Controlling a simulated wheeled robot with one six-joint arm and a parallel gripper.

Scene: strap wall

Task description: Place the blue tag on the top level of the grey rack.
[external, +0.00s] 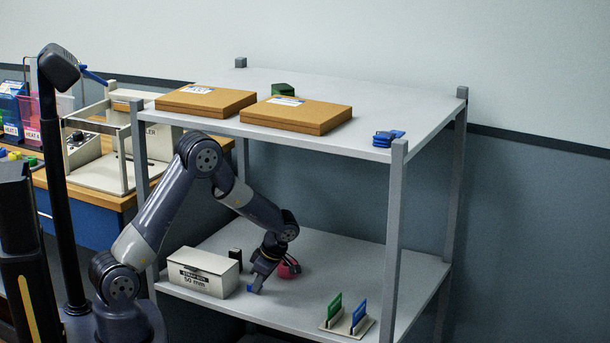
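The grey rack (394,215) has a top level (420,104) and a lower shelf (330,255). A blue tag (359,312) stands upright in a small light holder at the front right of the lower shelf. My gripper (258,282) reaches down over the lower shelf, left of the blue tag and apart from it. Blue shows at its tip; I cannot tell if that is a finger or a held thing. Its fingers are too small to read as open or shut.
A green tag (334,307) stands beside the blue one. A white box (203,272), a small black block (235,257) and a red round thing (289,268) are near my gripper. The top level holds two brown boxes (297,114), a green block (283,89) and blue pieces (388,138).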

